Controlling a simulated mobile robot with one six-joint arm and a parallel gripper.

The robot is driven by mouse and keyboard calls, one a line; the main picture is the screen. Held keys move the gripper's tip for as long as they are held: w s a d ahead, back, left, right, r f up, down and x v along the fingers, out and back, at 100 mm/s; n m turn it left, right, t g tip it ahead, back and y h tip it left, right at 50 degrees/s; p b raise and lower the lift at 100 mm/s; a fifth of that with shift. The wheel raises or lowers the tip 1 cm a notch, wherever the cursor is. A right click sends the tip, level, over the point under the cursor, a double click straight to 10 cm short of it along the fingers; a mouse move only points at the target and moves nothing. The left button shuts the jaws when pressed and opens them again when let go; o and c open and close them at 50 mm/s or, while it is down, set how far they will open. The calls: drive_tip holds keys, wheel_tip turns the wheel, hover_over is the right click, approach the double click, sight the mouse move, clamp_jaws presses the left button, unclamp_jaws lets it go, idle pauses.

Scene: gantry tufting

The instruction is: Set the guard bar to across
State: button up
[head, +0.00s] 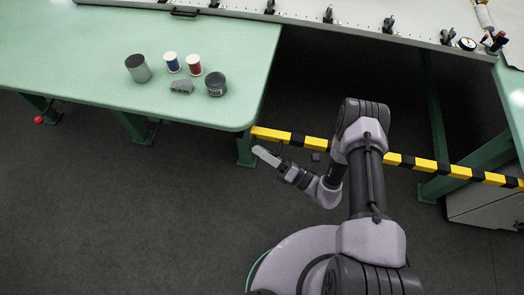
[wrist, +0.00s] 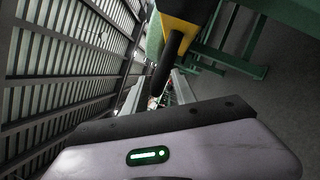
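The guard bar (head: 425,165), striped yellow and black, spans the gap from the green table's right leg to the frame on the right. My arm hides its middle. In the wrist view a yellow and black end of the bar (wrist: 184,32) is close, with a dark round handle (wrist: 165,72) hanging from it. My gripper (head: 265,156) is just in front of the bar's left part, near the table leg. In the wrist view the fingers of my gripper (wrist: 158,86) stand apart on either side of the handle. I cannot tell whether they touch it.
A pale gantry (head: 300,15) runs along the top. Floor at lower left is clear.

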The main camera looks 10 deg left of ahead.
drive_tip(key=p+v, duration=0.2)
drive_tip(key=v, duration=1.5)
drive_tip(key=shift+d, duration=0.2)
